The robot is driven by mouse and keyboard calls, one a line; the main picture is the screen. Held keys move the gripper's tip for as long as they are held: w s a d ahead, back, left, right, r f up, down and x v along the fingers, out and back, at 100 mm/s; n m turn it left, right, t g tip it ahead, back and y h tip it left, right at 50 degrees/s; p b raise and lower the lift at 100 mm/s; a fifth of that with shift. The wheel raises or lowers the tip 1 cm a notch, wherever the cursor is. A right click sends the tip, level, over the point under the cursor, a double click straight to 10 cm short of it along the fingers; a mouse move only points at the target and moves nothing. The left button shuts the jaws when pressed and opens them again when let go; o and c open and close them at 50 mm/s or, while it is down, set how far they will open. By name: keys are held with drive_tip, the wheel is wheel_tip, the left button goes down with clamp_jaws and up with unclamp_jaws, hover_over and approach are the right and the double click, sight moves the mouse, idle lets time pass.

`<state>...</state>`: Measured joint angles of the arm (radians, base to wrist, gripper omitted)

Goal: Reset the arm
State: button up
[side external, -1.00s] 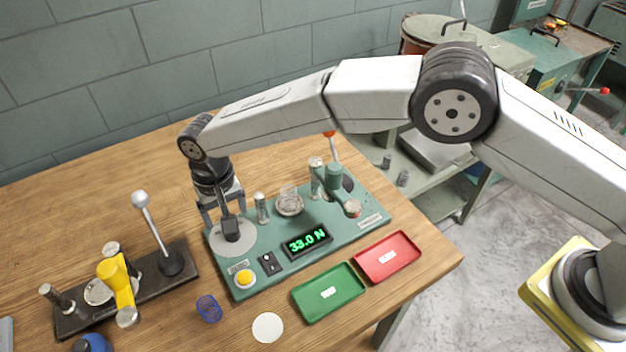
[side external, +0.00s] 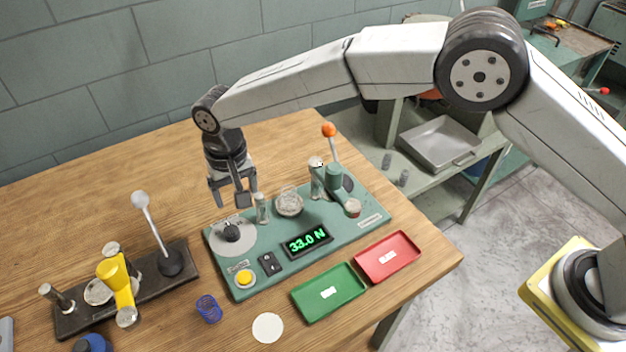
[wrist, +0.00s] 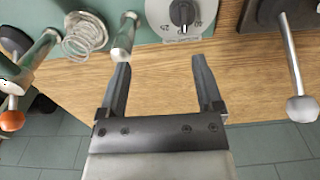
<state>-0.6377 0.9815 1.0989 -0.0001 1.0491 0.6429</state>
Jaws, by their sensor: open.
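My gripper (side external: 233,196) hangs above the back edge of the green tester plate (side external: 347,234), with its fingers apart and nothing between them. It also shows in the wrist view (wrist: 162,75), its fingers over bare wood beside the plate. The dial knob (side external: 231,232) on its grey disc is on the plate, just in front of and below my gripper, not touched. In the wrist view the dial knob (wrist: 182,12) is at the top. The display (side external: 307,242) reads 33.0 N.
A coil spring (side external: 289,202) and an orange-tipped lever (side external: 329,131) are on the plate. A yellow-handled coiler (side external: 115,276) with a ball-topped lever (side external: 140,198) stands left.

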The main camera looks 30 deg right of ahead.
drive_tip(key=s+d+r+t, duration=0.1)
drive_tip(key=s+d+r, duration=0.1)
drive_tip(key=d, duration=0.9)
drive_tip(key=s+d+r, duration=0.1)
drive_tip(key=d+r, duration=0.1)
drive_tip(key=d, duration=0.8)
drive_tip(key=s+d+t, duration=0.1)
drive_tip(key=s+d, duration=1.3)
drive_tip(key=s, duration=0.2)
drive_tip(key=shift+s+d, duration=0.2)
drive_tip(key=shift+s, duration=0.15)
